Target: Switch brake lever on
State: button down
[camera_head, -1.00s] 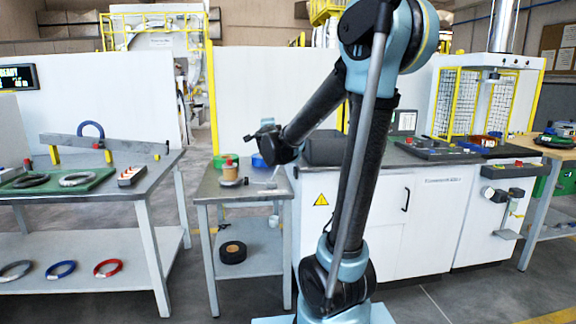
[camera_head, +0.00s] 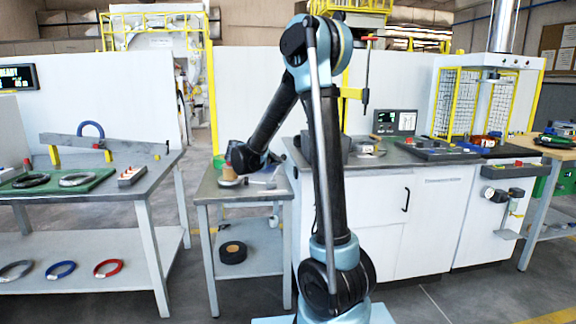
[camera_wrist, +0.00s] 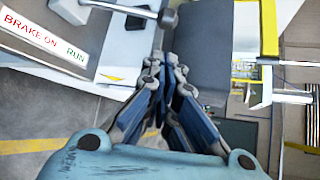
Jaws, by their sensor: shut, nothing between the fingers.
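In the wrist view, a white label plate (camera_wrist: 42,36) reads BRAKE ON in red and RUN in green. Beside it, at the top, is a grey lever bar (camera_wrist: 120,8) ending in a dark rounded knob (camera_wrist: 168,18). My gripper (camera_wrist: 165,66) is shut and empty. In that picture its fingertips lie just below the knob, with a gap between them; the depth between them is unclear. In the head view I cannot make out the lever, and my gripper's fingers are hidden by my wrist.
A small side table (camera_head: 208,190) stands under my wrist, with a brown spool (camera_head: 229,172) on it and black tape (camera_head: 232,252) on its lower shelf. A white cabinet (camera_head: 385,235) stands to the right. A bench (camera_head: 120,190) with coils stands left; floor shows between.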

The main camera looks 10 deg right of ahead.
aim_at(278, 168)
jog(key=x, duration=1)
jog(key=shift+r, duration=0.1)
dwell(0.4)
